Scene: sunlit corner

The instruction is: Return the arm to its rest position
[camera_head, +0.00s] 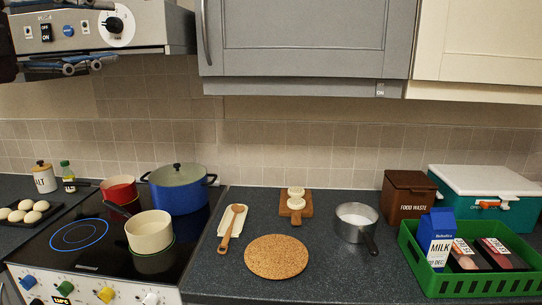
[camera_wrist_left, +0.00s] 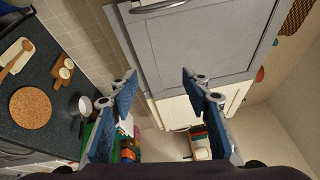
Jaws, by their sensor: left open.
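My left gripper (camera_head: 112,32) shows at the upper left of the head view, in front of the cooker hood and high above the hob. Its fingers point to the right, spread apart. The left wrist view shows both blue-padded fingers (camera_wrist_left: 158,80) wide open, with nothing between them but the cupboards beyond. Nothing is held. Much of the left arm is outside the head view. My right gripper shows in neither view.
The grey hood (camera_head: 155,25) is behind the gripper; a grey cupboard (camera_head: 305,40) is to its right. Below, the hob holds a blue pot (camera_head: 178,195), a red pan (camera_head: 118,190) and a cream pot (camera_head: 149,235). The counter carries a cork mat (camera_head: 276,257) and a green crate (camera_head: 425,275).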

